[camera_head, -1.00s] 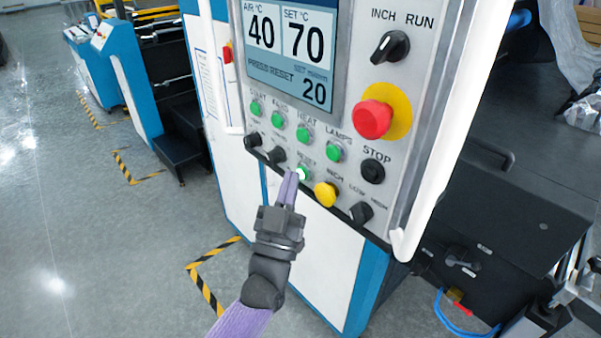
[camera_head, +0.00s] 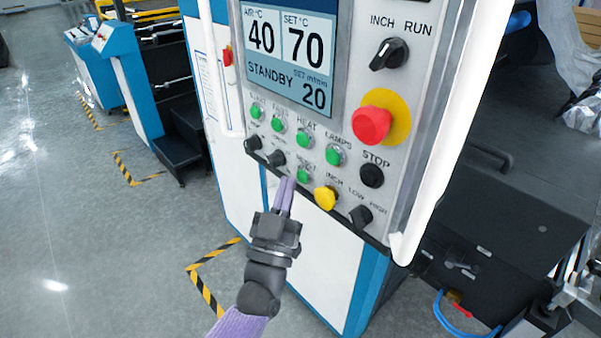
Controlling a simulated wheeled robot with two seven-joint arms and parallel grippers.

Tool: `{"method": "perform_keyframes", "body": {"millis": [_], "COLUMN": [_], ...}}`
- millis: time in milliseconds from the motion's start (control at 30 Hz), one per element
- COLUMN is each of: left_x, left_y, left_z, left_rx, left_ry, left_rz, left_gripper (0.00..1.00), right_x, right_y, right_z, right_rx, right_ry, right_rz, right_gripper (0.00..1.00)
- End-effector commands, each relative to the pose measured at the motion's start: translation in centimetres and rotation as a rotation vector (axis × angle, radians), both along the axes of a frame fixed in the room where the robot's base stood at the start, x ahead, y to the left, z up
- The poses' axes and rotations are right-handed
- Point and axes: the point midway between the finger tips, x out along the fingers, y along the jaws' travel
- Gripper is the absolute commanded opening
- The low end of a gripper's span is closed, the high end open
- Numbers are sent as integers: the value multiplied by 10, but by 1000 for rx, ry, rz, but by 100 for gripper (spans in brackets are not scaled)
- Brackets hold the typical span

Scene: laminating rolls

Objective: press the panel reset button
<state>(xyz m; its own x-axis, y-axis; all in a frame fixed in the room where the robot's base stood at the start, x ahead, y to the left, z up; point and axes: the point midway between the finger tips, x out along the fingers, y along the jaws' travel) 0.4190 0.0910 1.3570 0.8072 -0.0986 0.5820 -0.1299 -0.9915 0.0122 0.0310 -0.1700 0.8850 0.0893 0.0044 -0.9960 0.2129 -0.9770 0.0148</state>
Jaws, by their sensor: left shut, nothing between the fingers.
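The green reset button (camera_head: 303,175) sits in the lower row of the grey control panel (camera_head: 420,95), under its RESET label. It looks unlit. The panel screen (camera_head: 290,50) reads 40, 70, STANDBY and 20. My left gripper (camera_head: 287,182) is shut and empty, with its purple fingertips just left of and below the reset button. They look slightly apart from it, though the exact gap is hard to tell. My right gripper is not in view.
A red emergency button (camera_head: 371,125) and black STOP button (camera_head: 372,175) are above. Green buttons line the row above reset. Open floor (camera_head: 90,250) lies left.

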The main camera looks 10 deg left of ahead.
Motion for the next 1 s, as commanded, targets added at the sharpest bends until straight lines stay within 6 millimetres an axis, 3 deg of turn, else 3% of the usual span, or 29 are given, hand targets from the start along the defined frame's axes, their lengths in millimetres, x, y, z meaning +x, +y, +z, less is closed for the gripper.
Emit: {"method": "perform_keyframes", "body": {"millis": [367, 800, 1000], "left_x": [-5, -38, -42], "left_y": [4, 30, 33], "left_z": [0, 1, 0], "left_rx": [1, 0, 0], "left_ry": [0, 1, -1], "left_rz": [1, 1, 0], "left_gripper": [0, 0, 0], "right_x": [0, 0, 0], "right_y": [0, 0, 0], "right_z": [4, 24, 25], "right_rx": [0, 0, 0], "right_ry": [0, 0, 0], "right_rz": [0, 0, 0], "right_gripper": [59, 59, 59]}}
